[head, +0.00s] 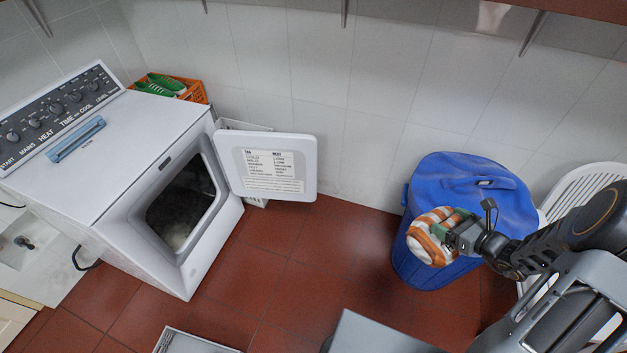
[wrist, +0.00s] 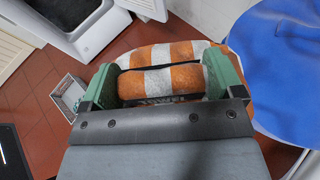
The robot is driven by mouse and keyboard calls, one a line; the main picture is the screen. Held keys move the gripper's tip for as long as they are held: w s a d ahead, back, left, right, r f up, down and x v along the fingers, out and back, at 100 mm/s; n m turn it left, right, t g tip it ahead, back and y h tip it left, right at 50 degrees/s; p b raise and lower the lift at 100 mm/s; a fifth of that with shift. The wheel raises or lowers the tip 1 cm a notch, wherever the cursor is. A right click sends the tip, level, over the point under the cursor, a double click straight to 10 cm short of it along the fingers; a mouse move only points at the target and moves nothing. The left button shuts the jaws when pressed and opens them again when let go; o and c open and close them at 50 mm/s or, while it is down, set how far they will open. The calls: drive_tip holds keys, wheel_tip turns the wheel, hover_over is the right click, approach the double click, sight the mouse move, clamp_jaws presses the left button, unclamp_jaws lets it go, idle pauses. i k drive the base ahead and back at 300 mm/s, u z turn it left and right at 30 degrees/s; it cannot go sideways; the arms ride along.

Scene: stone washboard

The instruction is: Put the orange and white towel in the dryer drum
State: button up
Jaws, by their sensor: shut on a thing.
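The orange and white towel (head: 432,238) is rolled or bundled and held at the end of my arm, in front of the blue bin, in the head view. My gripper (head: 457,236) is shut on it. In the wrist view the towel (wrist: 165,72) sits between the green fingers of my gripper (wrist: 163,84). The white dryer (head: 160,190) stands at the left with its door (head: 268,165) swung open to the right. The dark drum opening (head: 181,203) faces the room, well left of my gripper. Something pale shows low inside the drum, but I cannot tell what.
A blue lidded bin (head: 470,185) stands right behind the towel. A white chair (head: 590,190) is at the far right. An orange crate (head: 190,90) with green items is behind the dryer. A tray (head: 190,342) lies on the floor in front. Red tiled floor between dryer and bin is clear.

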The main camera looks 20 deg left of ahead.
sight(180, 217)
drive_tip(key=u, duration=1)
drive_tip(key=i, duration=1.95)
drive_tip(key=u, duration=2.7)
drive_tip(key=i, duration=0.5)
drive_tip(key=z, duration=0.05)
